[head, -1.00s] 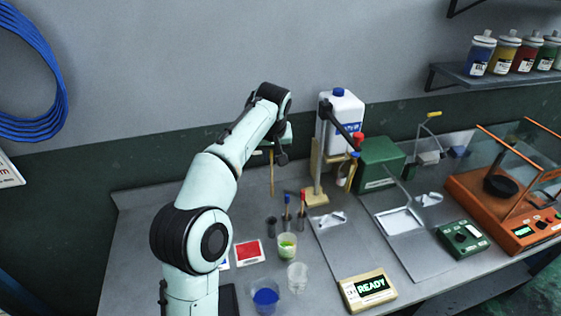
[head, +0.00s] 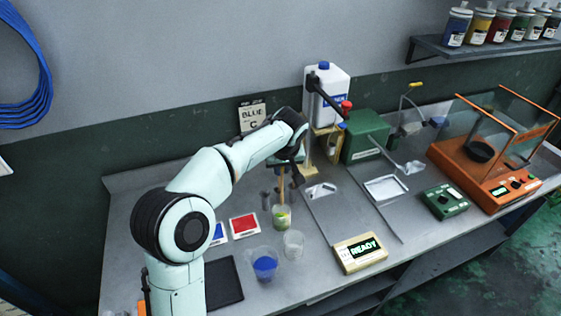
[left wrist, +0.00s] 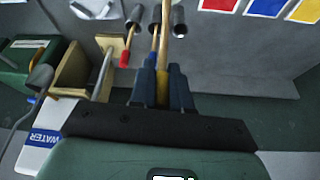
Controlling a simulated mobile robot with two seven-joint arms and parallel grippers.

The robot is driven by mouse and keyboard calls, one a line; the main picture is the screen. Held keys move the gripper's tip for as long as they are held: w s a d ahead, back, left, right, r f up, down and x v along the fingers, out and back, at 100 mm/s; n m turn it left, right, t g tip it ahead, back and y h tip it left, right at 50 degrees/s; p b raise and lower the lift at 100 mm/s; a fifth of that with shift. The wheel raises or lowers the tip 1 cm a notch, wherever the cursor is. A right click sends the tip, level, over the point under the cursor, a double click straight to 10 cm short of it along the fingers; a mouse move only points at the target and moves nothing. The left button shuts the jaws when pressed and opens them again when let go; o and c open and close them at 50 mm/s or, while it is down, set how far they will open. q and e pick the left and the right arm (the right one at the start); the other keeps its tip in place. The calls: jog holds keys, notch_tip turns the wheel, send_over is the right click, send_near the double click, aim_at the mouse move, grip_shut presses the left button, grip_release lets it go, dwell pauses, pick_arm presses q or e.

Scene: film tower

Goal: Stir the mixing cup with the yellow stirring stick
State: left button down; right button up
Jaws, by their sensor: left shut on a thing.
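My left gripper (head: 284,166) is shut on the yellow stirring stick (head: 281,187), which hangs down from the fingers. In the left wrist view the stick (left wrist: 165,45), pale wood with a yellow band, runs between the two dark fingertips (left wrist: 162,88) and out at the top edge. In the head view the stick's lower end meets the outline of a clear cup (head: 281,218) with green and yellow contents, probably the mixing cup. I cannot tell whether the tip is inside the cup or behind it. My right gripper is not in view.
Dark tube holders stand near the stick, with a red stick (left wrist: 125,57) and a blue stick (left wrist: 153,50). A clear cup (head: 293,244) and a cup of blue liquid (head: 265,264) stand in front. A water jug (head: 327,93) and its stand are behind; a READY display (head: 361,252) is at right.

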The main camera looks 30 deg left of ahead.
aim_at(282, 188)
pick_arm(q)
jog(key=f, duration=0.1)
jog(key=f+b, duration=0.1)
jog(key=shift+s+f, duration=0.2)
jog(key=shift+f, duration=0.1)
jog(key=shift+w+f+b, duration=0.1)
jog(key=shift+f+b, duration=1.5)
jog(key=shift+f, duration=2.1)
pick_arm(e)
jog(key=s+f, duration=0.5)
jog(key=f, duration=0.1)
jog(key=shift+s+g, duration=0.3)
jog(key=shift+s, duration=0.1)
pick_arm(q)
jog(key=shift+a, duration=0.1)
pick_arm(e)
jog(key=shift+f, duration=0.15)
